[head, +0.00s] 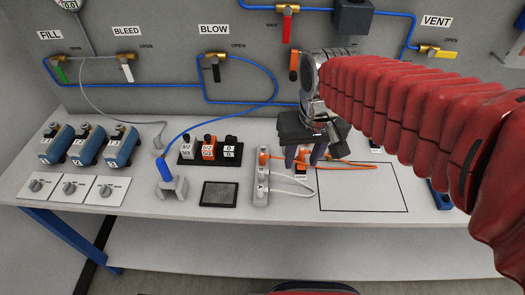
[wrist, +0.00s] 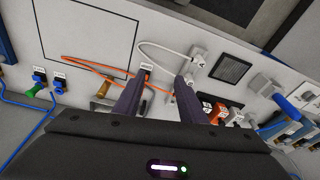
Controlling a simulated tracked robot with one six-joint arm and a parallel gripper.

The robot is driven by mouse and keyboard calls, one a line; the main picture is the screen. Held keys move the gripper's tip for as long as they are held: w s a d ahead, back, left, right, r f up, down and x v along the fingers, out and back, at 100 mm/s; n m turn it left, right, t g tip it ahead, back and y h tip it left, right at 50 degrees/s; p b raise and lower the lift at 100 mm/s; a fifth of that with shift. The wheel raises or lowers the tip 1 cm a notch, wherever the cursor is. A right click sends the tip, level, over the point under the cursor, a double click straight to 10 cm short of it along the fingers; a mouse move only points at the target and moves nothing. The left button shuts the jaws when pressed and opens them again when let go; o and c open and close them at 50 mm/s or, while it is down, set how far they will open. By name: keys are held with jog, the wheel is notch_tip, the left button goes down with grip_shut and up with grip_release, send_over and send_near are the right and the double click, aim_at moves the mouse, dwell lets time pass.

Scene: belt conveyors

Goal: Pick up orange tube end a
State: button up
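The orange tube (wrist: 95,64) lies in a narrow loop on the white bench, and it also shows in the head view (head: 350,164). An orange piece (wrist: 147,74) beside a small white label sits close to the left fingertip in the wrist view. Part of the tube passes between the fingers toward the pale connector strip (head: 261,188). I cannot read which end is a. My gripper (wrist: 162,80) points down with its two purple fingers apart and nothing held between them. In the head view my gripper (head: 304,163) hangs over the bench beside the strip and hides part of the tube.
A white tube (wrist: 160,48) loops near the strip. A dark grid pad (head: 219,194), a blue connector in a grey holder (head: 172,188) and valve blocks (head: 208,151) stand left. The piped wall panel rises behind.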

jog(key=g, duration=0.2)
send_near(262, 154)
jog(key=s, duration=0.2)
jog(key=w+r+m, duration=0.2)
jog(key=r, duration=0.1)
jog(key=shift+a+r+h, duration=0.15)
jog(key=shift+h, duration=0.15)
notch_tip(262, 154, down, 9)
jog(key=shift+r, duration=0.2)
jog(key=shift+w+f, duration=0.15)
jog(key=shift+f, duration=2.45)
